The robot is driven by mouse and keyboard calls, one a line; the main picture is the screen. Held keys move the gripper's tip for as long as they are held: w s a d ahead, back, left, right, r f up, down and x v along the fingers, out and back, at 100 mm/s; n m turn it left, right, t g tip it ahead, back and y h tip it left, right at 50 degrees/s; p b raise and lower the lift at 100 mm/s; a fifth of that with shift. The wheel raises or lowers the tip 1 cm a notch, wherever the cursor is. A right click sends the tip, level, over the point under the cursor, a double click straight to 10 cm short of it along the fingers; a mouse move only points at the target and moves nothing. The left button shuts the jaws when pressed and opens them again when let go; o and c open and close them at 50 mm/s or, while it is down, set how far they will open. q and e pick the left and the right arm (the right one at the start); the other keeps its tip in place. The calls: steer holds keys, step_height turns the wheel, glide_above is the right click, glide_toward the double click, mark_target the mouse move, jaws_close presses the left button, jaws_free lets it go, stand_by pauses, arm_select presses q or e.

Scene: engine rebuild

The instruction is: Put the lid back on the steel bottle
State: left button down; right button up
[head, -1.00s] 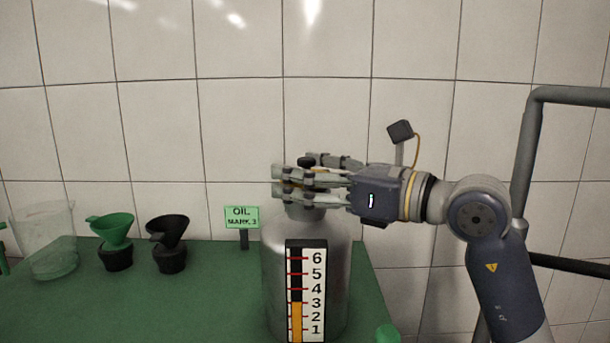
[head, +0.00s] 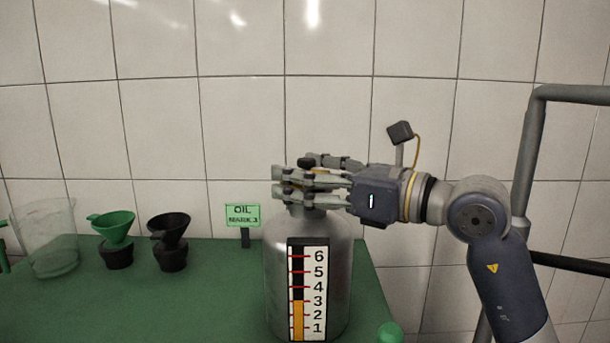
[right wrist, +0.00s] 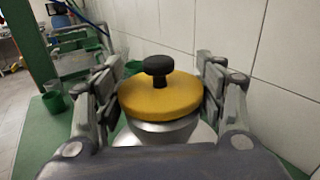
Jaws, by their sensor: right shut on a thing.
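The steel bottle (head: 275,270) stands upright on the green bench, with a level gauge on its front. My right gripper (head: 300,185) is at the bottle's mouth, its fingers reaching in from the right. It is shut on the yellow lid (right wrist: 158,98), which has a black knob (right wrist: 158,66). In the right wrist view the lid sits level over the bottle's neck (right wrist: 165,130), between the fingers. Whether it is fully seated I cannot tell. In the head view the fingers hide most of the lid. My left gripper is not in view.
On the green bench (head: 215,310) a clear jug (head: 45,240), a green funnel (head: 113,228) and a black funnel (head: 168,232) stand left of the bottle. An "OIL MARK 3" sign (head: 242,215) stands close behind it. A tiled wall is behind.

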steer(key=o, duration=1)
steer(key=shift+c, duration=0.2)
steer(key=shift+o, duration=1.4)
steer(key=shift+r, duration=0.1)
steer(key=shift+r, duration=0.15)
